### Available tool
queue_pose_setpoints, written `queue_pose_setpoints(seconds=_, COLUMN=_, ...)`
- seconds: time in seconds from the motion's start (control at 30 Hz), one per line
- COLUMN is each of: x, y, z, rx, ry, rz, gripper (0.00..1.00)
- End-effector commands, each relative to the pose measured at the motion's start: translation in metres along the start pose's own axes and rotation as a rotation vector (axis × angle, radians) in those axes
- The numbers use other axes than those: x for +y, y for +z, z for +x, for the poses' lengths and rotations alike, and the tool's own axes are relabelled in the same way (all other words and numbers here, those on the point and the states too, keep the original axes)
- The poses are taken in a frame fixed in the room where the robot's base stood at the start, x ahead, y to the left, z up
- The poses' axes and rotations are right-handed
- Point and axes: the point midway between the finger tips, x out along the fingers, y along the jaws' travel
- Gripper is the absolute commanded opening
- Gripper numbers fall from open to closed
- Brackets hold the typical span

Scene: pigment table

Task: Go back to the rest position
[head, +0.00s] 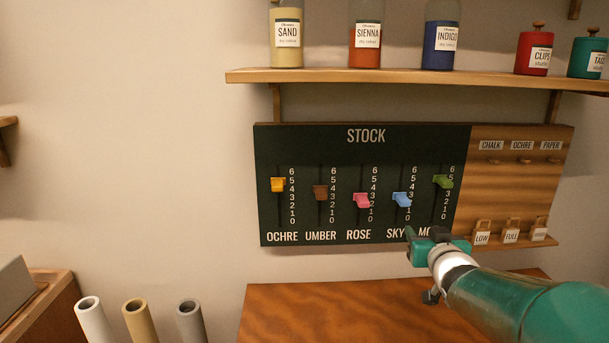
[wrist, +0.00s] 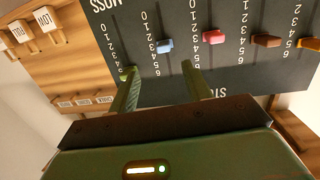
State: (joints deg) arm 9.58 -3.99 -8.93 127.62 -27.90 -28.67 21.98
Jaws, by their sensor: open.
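My gripper (head: 424,238) is in front of the lower right of the dark STOCK board (head: 300,150), covering part of the label right of SKY. Its two fingers (wrist: 160,72) are apart and empty in the wrist view, pointing at the board, which appears upside down there. The green slider tab (head: 443,181) sits high on its track, above the gripper in the head view. In the wrist view the green tab (wrist: 127,73) shows at the left fingertip; I cannot tell whether they touch. The blue tab (head: 402,200) and pink tab (head: 361,200) sit lower on their tracks.
The brown tab (head: 320,192) and orange tab (head: 278,184) are further left. A wooden panel (head: 515,190) with pegs and hanging tags adjoins the board. A shelf (head: 400,76) with jars runs above. A wooden surface (head: 320,310) lies below; several tubes (head: 140,322) stand left.

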Motion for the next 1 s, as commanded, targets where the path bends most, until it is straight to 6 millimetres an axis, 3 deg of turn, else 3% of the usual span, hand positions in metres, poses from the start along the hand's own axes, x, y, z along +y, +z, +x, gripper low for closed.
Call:
queue_pose_setpoints(seconds=0.07, x=-0.009, y=0.001, z=-0.024, rx=-0.082, ry=0.037, rz=0.002, gripper=0.49)
queue_pose_setpoints(seconds=0.27, x=-0.036, y=0.026, z=-0.092, rx=-0.345, ry=0.082, rz=0.005, gripper=0.49)
queue_pose_setpoints(seconds=0.63, x=-0.100, y=0.096, z=-0.249, rx=-0.842, ry=-0.038, rz=-0.030, gripper=0.49)
queue_pose_setpoints(seconds=0.8, x=-0.112, y=0.110, z=-0.281, rx=-0.939, ry=-0.082, rz=-0.046, gripper=0.49)
queue_pose_setpoints(seconds=1.0, x=-0.112, y=0.112, z=-0.283, rx=-0.948, ry=-0.085, rz=-0.047, gripper=0.49)
